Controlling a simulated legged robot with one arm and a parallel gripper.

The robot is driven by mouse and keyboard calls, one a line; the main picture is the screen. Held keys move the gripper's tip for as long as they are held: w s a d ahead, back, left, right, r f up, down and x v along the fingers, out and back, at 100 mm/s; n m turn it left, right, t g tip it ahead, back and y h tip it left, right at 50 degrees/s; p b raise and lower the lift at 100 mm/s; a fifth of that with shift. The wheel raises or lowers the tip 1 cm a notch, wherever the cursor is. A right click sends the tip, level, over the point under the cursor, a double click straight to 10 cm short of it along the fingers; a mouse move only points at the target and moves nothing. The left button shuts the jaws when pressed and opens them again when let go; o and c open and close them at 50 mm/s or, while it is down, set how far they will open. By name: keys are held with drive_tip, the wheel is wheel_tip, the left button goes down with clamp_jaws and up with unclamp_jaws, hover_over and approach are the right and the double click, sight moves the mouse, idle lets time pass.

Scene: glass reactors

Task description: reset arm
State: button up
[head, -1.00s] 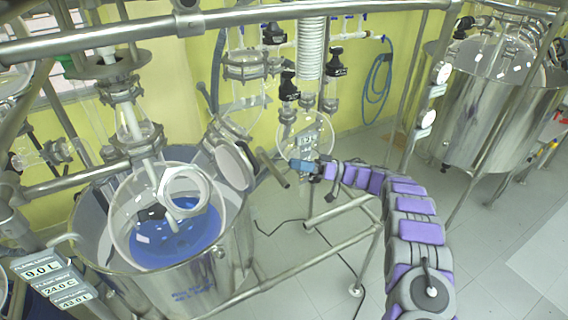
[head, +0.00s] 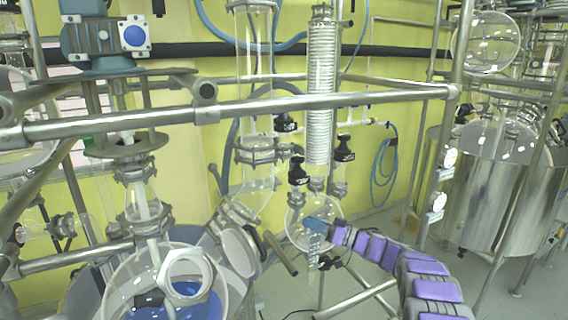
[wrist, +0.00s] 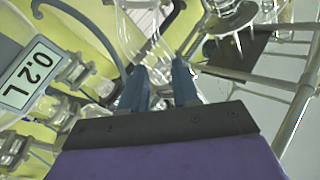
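My gripper (head: 316,224) is at the end of my purple and grey arm, reaching in from the lower right in the head view. It appears in front of the round glass flask (head: 303,215) below the coiled condenser; whether it touches the glass I cannot tell. In the wrist view the two blue fingers of my gripper (wrist: 160,82) stand apart. Between and beyond them is clear glassware (wrist: 145,35), and nothing is visibly held.
A steel rail (head: 260,107) crosses in front. A glass reactor with blue liquid (head: 180,299) stands at lower left, a steel vessel (head: 500,195) at right. Some open floor lies between the vessels.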

drive_tip(key=w+d+r+m+t+h+b, duration=0.5)
drive_tip(key=d+t+h, duration=0.35)
drive_tip(key=h, duration=0.45)
drive_tip(key=s+d+f+m+g+h+b, duration=0.2)
drive_tip(key=s+d+f+m+g+h, duration=0.15)
drive_tip(key=s, duration=0.55)
drive_tip(key=s+d+f+m+g+h+b, duration=0.2)
drive_tip(key=s+d+h, duration=0.25)
drive_tip(key=s, duration=0.35)
drive_tip(key=s+a+f+g+y+b, duration=0.1)
drive_tip(key=s+a+f+g, duration=0.3)
drive_tip(key=s, duration=1.2)
drive_tip(key=s+a+f+n+g+y+b, duration=0.1)
drive_tip(key=s+a+f+g+b, duration=0.2)
drive_tip(key=s+f, duration=0.5)
drive_tip(key=s+a+f+n+g+y+b, duration=0.1)
drive_tip(key=s+a+f+g, duration=0.4)
drive_tip(key=s, duration=2)
drive_tip(key=shift+a+f+g+b, duration=0.35)
drive_tip(key=shift+f+g+b, duration=0.25)
drive_tip(key=shift+f+b, duration=0.15)
drive_tip(key=shift+n, duration=0.35)
